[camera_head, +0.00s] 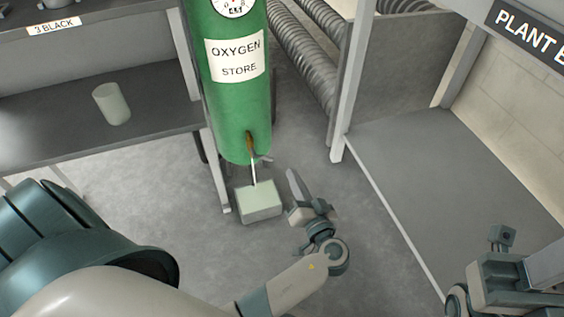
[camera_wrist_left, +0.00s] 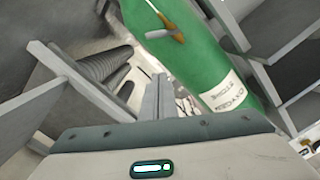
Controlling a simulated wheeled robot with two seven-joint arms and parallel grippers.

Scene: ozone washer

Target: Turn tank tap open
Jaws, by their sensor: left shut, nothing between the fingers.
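The green tank (camera_head: 235,110), labelled OXYGEN STORE, stands upright in the middle of the head view. Its tap (camera_head: 250,143) is low on the front, a brass stem with a small grey lever. In the left wrist view the grey tap lever (camera_wrist_left: 160,34) crosses the brass stem near the top. My left gripper (camera_head: 293,178) is shut and empty, to the right of the tap and apart from it. Its closed fingers (camera_wrist_left: 163,95) point up towards the tank in the wrist view. My right gripper (camera_head: 502,237) is partly visible at the lower right; its jaws are unclear.
A pale green block (camera_head: 259,204) stands on the floor below the tap, with a thin pale line above it. A pale cup (camera_head: 111,104) stands on the dark shelf (camera_head: 50,135) at left. Ribbed hoses (camera_head: 300,55) and a grey panel are behind at right.

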